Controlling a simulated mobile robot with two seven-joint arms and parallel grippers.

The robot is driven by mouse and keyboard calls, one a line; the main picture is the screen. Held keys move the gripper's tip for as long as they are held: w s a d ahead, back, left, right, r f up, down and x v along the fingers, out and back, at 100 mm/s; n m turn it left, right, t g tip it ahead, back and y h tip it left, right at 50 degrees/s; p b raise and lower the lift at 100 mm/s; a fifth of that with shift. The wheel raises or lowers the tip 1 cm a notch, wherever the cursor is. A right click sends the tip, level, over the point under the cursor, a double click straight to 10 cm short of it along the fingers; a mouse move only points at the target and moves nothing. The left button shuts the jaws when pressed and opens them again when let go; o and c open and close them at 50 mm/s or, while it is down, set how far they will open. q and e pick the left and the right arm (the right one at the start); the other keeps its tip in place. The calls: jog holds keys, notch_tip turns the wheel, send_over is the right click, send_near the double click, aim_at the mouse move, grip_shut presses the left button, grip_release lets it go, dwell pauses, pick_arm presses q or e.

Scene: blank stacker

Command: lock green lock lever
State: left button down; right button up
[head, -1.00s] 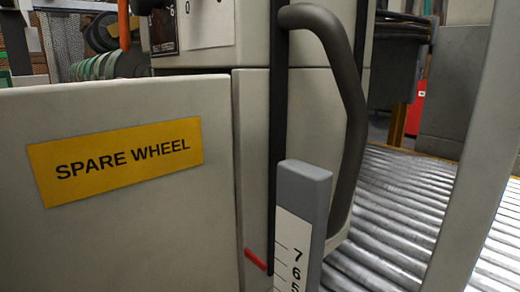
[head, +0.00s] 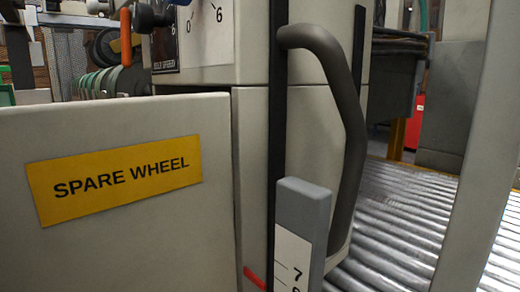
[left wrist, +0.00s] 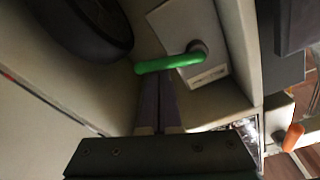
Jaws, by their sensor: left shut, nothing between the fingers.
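The green lock lever (left wrist: 168,63) shows in the left wrist view as a green bar on a dark round pivot, mounted on a pale panel. The bar lies nearly level in the picture, with its free end to the left. My left gripper (left wrist: 160,80) is shut and empty, its fingertips right at the lower edge of the green bar. I cannot tell whether they touch it. I cannot make out the lever in the head view. My right gripper is in neither view.
A dark wheel (left wrist: 85,25) sits left of the lever. An orange handle (left wrist: 292,137) stands at the lower right. In the head view are a yellow "SPARE WHEEL" label (head: 115,178), a dark curved handle (head: 345,110), a grey numbered post (head: 303,210) and a roller conveyor (head: 415,215).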

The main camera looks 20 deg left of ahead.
pick_arm(q)
jog(key=shift+f+m, duration=0.25)
jog(key=shift+m, duration=0.45)
jog(key=shift+w+a+f+m+g+b, duration=0.3)
jog(key=shift+a+f+m+b, duration=0.3)
jog(key=shift+m, duration=1.55)
jog(key=shift+w+a+f+m+g+b, duration=0.35)
jog(key=shift+f+m, duration=0.35)
jog(key=shift+m, duration=1.4)
jog(key=shift+w+a+f+m+g+b, duration=0.25)
jog(key=shift+a+f+m+b, duration=0.35)
jog(key=shift+m, duration=1.55)
jog(key=shift+f, duration=0.1)
jog(key=shift+d, duration=0.1)
